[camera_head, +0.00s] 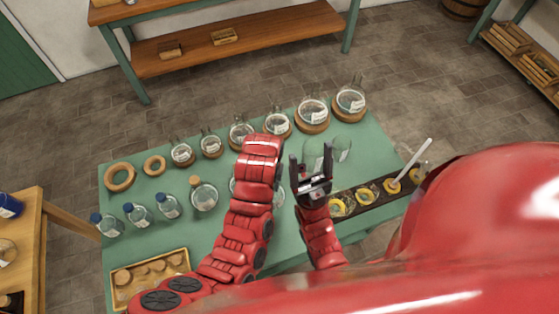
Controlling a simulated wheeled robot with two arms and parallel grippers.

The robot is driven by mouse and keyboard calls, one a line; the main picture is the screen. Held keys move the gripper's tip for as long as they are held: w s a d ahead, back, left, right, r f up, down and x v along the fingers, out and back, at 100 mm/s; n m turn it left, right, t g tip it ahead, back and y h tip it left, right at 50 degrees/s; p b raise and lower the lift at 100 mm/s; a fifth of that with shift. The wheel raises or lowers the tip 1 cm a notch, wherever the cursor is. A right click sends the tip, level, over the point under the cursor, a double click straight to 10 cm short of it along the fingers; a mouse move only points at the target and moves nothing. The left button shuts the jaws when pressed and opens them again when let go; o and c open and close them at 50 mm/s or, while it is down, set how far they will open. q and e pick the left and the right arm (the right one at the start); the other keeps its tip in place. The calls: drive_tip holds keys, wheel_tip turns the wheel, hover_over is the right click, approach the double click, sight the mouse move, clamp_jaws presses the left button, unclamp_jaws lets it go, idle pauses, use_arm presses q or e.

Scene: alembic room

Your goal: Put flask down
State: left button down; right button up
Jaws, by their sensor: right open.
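My right gripper (311,162) is open over the green table (285,240), its two dark fingers pointing to the far side. A clear flask (314,148) shows between and just beyond the fingertips; I cannot tell whether they touch it. A second clear flask (342,145) stands close to its right. Along the far edge, several round flasks sit on cork rings, including a large one (313,112) and one at the right end (350,102). Two cork rings at the left, a larger one (120,177) and a smaller one (154,165), are empty. My left gripper is not visible.
Blue-capped bottles (138,215) and a corked flask (203,196) stand at the left. A wooden tray (150,278) is at the front left. A dark rack (370,199) with yellow contents and a white rod lies at the right. A red arm segment hides part of the table's middle.

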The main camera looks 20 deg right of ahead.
use_arm(q)
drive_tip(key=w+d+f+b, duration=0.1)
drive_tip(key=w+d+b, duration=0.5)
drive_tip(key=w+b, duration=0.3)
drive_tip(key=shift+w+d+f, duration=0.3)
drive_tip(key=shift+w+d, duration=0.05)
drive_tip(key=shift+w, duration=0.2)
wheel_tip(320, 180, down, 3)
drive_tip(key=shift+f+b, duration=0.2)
drive_tip(key=shift+b, duration=0.4)
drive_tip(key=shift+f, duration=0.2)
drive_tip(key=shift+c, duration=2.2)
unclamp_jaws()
